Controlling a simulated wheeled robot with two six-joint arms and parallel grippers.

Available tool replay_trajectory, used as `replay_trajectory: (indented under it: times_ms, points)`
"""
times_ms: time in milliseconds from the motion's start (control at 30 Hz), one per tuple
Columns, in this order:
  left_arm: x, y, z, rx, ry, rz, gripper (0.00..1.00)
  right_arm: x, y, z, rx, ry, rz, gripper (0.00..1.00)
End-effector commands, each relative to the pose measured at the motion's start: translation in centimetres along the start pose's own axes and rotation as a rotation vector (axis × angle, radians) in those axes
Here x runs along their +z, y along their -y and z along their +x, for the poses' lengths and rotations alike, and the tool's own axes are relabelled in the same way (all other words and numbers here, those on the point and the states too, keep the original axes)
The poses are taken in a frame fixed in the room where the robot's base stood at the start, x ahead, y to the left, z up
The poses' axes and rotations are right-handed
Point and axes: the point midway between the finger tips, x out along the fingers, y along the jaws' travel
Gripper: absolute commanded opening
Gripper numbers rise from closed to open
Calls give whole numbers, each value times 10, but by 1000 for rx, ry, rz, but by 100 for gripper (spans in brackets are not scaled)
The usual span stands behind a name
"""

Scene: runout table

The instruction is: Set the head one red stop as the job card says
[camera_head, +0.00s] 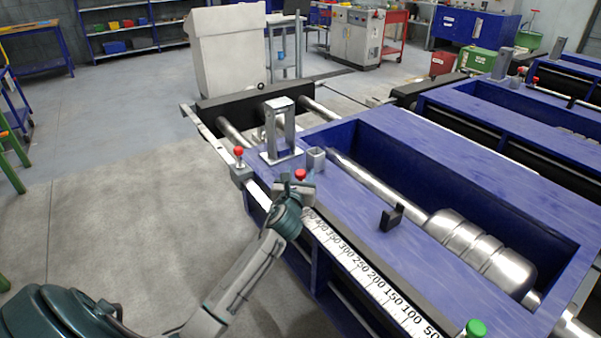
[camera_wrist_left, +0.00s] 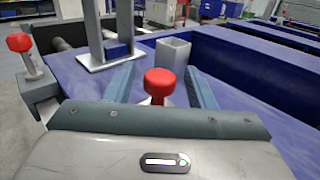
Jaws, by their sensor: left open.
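A red-knobbed stop (camera_head: 300,174) sits at the far end of the white number scale (camera_head: 362,272), near the 400 mark; its exact reading is hidden by my gripper. My left gripper (camera_head: 297,184) is open at this stop. In the left wrist view, the red knob (camera_wrist_left: 160,82) shows between the two spread fingers (camera_wrist_left: 160,90), with gaps on both sides. A second red knob (camera_head: 238,151) stands on a grey block farther left, also in the left wrist view (camera_wrist_left: 19,42). A green knob (camera_head: 476,328) is at the scale's near end. My right gripper is out of view.
The blue runout table (camera_head: 430,150) has a trough with a shiny ribbed metal workpiece (camera_head: 460,240). A metal post stand (camera_head: 281,130), a small square tube (camera_head: 316,159) and a black bracket (camera_head: 391,217) rise near the stop.

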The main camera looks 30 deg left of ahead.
Motion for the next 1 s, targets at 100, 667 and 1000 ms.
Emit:
replay_trajectory:
  times_ms: [100,667,1000]
  points:
    - [0,0,9,-1,1,0,50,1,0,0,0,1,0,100]
    - [0,0,11,-1,0,-1,3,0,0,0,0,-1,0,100]
    - [1,5,6,-1,-1,-2,0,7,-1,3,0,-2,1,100]
